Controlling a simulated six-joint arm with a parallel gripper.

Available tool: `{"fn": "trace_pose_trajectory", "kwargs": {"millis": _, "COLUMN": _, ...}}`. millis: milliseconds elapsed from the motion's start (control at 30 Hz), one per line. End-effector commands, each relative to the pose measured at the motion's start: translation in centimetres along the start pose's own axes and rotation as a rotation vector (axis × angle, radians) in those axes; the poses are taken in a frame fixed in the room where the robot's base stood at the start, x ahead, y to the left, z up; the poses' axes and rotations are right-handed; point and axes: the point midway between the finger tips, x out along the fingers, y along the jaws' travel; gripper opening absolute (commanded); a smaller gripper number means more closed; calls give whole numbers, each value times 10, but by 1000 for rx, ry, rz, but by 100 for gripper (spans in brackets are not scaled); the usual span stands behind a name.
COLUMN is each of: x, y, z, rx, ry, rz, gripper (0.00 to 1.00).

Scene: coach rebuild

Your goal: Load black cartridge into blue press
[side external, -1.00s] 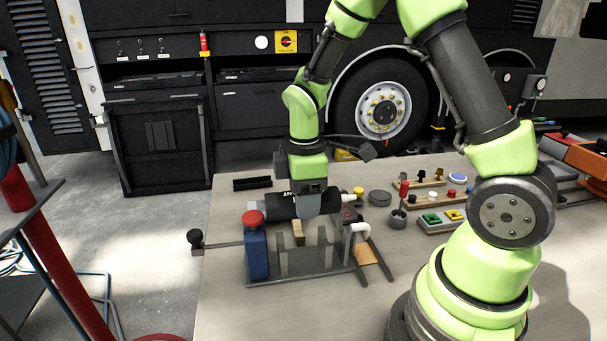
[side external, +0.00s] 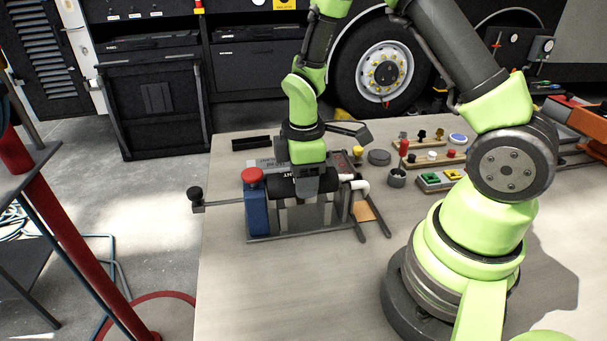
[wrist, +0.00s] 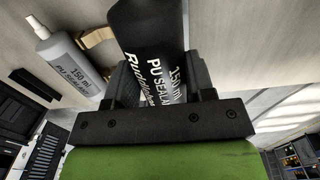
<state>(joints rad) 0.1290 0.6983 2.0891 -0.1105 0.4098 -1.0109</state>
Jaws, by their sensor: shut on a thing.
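My gripper (side external: 316,192) is shut on the black cartridge (side external: 283,188), which lies level with white lettering and a pale nozzle pointing right. In the wrist view the cartridge (wrist: 150,40) reads "150 ml PU SEALANT" and sits between both fingers (wrist: 160,85). The blue press (side external: 257,214) has a red top, a grey base with uprights, and a rod to the left ending in a black knob. The cartridge is low over the press's grey cradle, right of the blue body. Whether it touches the cradle is hidden by my gripper and the uprights.
A grey cartridge (wrist: 72,68) lies behind the press, near a tan block (wrist: 97,38). A black tray (side external: 251,143), a grey round dish (side external: 379,157), a small cup (side external: 397,178) and boards with coloured knobs (side external: 440,179) stand behind and right. The front table is clear.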

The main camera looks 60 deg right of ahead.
Motion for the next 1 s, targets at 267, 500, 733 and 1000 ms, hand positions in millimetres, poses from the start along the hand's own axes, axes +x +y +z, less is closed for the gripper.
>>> {"fn": "trace_pose_trajectory", "kwargs": {"millis": 267, "x": 0, "y": 0, "z": 0, "rx": 0, "ry": 0, "rz": 1, "gripper": 19}}
{"fn": "trace_pose_trajectory", "kwargs": {"millis": 500, "x": 2, "y": 0, "z": 0, "rx": 0, "ry": 1, "rz": 1, "gripper": 19}}
{"fn": "trace_pose_trajectory", "kwargs": {"millis": 733, "x": 2, "y": 0, "z": 0, "rx": 0, "ry": 0, "rz": 1, "gripper": 19}}
{"fn": "trace_pose_trajectory", "kwargs": {"millis": 1000, "x": 6, "y": 0, "z": 0, "rx": 0, "ry": -1, "rz": -1, "gripper": 19}}
